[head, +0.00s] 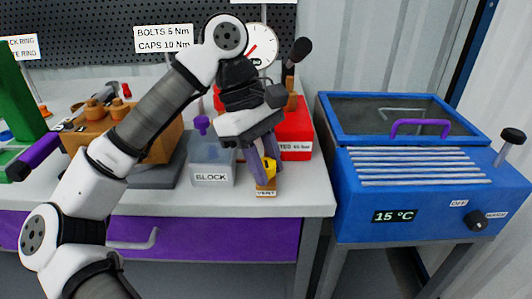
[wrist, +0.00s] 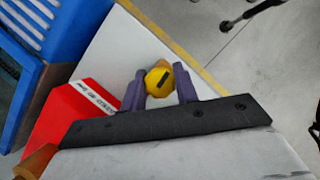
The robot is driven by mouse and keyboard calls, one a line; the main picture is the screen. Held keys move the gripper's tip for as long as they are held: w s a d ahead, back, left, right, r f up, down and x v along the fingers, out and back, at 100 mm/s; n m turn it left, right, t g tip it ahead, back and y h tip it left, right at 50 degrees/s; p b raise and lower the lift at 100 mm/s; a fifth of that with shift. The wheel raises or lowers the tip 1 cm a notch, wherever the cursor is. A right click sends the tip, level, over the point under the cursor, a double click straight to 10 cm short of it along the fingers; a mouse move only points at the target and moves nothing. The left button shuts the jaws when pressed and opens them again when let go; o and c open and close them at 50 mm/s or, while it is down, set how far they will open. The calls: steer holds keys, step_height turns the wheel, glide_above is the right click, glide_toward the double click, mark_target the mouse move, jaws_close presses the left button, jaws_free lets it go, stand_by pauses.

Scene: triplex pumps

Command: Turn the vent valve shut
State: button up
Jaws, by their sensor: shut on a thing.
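The vent valve has a yellow knob (wrist: 159,82) with a dark mark on its top. In the head view the knob (head: 270,166) shows just above a small brown block labelled VENT (head: 266,192), at the bench's front edge. My gripper (wrist: 159,85) has its two purple fingers on either side of the knob, shut on it. In the head view my gripper (head: 265,172) reaches down to the knob from above. The fingers hide part of the valve, and I cannot tell how far it is turned.
A red box (head: 296,134) with a gauge (head: 262,45) stands behind the valve. A clear bin labelled BLOCK (head: 212,172) is to its left. A blue machine marked 15 °C (head: 430,200) stands right of the bench. Bare white bench top (head: 312,190) lies right of the valve.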

steer(key=shift+r+m+p, duration=0.1)
steer(key=shift+m+p, duration=0.25)
steer(key=shift+m, duration=0.35)
steer(key=shift+y, duration=0.3)
steer(key=o, duration=1)
steer(key=shift+g, duration=0.3)
steer(key=p+v, duration=0.4)
steer(key=v, duration=0.9)
steer(key=shift+a+r, duration=0.2)
steer(key=shift+r, duration=0.1)
